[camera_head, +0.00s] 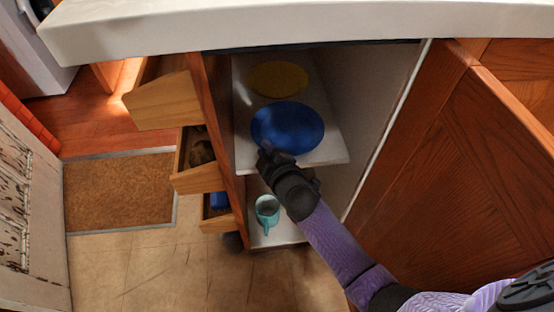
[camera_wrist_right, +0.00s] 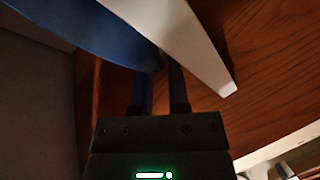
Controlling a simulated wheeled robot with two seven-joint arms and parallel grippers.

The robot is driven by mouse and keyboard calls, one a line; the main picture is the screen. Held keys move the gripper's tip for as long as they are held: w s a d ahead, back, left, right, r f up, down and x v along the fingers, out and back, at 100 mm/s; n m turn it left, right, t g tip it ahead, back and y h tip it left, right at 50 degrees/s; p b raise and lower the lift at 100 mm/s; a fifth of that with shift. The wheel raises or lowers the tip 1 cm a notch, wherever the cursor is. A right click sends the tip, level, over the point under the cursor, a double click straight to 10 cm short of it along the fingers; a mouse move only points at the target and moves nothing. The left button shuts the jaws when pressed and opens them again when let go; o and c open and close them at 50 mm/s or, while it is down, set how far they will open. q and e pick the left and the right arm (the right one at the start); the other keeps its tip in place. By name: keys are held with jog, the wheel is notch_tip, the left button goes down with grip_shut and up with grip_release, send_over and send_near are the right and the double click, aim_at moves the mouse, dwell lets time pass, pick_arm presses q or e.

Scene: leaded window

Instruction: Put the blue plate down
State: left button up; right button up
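The blue plate (camera_head: 287,127) is at the upper white shelf (camera_head: 330,152) inside the open cabinet, in front of a yellow plate (camera_head: 278,78). My right gripper (camera_head: 265,153) reaches in from the lower right and is at the blue plate's near rim. In the right wrist view the blue plate (camera_wrist_right: 85,30) runs down to the fingertips (camera_wrist_right: 160,72), which appear closed on its rim. The white shelf (camera_wrist_right: 180,40) lies close beside it. I cannot tell whether the plate touches the shelf. My left gripper is not in view.
A teal mug (camera_head: 267,210) stands on the lower shelf. Open wooden drawers (camera_head: 193,178) stick out at the left. The open cabinet door (camera_head: 450,160) is at the right. A white counter top (camera_head: 300,22) overhangs the cabinet.

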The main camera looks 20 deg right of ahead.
pick_arm(q)
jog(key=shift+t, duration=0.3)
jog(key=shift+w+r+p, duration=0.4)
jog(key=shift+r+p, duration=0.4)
jog(key=shift+p, duration=0.05)
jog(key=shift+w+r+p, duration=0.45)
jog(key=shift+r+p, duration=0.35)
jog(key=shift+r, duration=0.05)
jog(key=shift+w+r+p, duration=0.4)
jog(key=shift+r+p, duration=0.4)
jog(key=shift+p, duration=0.05)
pick_arm(e)
jog(key=v, duration=1)
jog(key=shift+s, duration=0.3)
